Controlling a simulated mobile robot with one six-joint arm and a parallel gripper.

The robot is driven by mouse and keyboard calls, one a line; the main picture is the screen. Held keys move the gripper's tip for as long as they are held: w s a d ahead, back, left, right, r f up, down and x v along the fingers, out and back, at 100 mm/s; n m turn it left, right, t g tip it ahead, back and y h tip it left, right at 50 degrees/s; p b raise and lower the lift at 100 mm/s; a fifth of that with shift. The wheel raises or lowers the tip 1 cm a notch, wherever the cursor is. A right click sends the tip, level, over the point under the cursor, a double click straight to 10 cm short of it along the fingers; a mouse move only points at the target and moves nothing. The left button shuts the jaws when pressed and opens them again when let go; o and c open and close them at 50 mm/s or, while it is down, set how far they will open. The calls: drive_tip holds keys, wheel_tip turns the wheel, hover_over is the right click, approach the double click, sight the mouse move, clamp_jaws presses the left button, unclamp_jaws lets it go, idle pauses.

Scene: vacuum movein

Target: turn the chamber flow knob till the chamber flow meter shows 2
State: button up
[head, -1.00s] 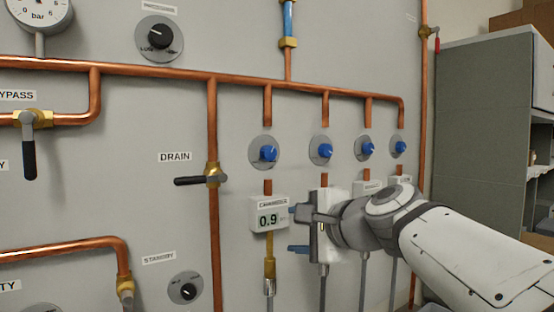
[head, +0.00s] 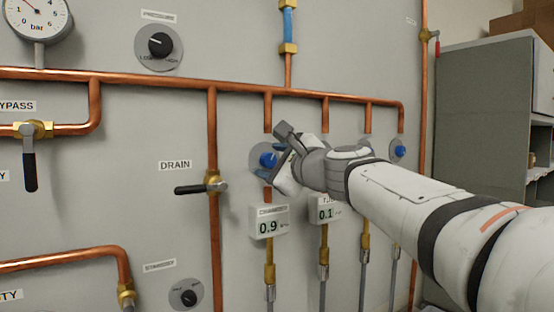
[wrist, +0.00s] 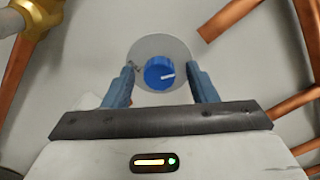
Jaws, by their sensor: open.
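The chamber flow knob is a blue knob (head: 268,159) on a round grey plate, directly above the chamber flow meter (head: 268,222), which reads 0.9. My gripper (wrist: 162,80) is open, one finger on each side of the knob, with gaps visible on both sides. In the head view my gripper (head: 281,155) covers the right part of the knob's plate. I cannot tell how far the fingertips are from the panel.
A second meter (head: 325,210) reading 0.1 is right of the chamber meter. Another blue knob (head: 398,149) shows at the far right; those between are mostly hidden by my arm. Copper pipes run above, and a drain valve handle (head: 190,189) is to the left.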

drive_tip(key=shift+c, duration=0.3)
drive_tip(key=c, duration=0.9)
drive_tip(key=shift+n+b, duration=0.3)
drive_tip(key=shift+b, duration=0.05)
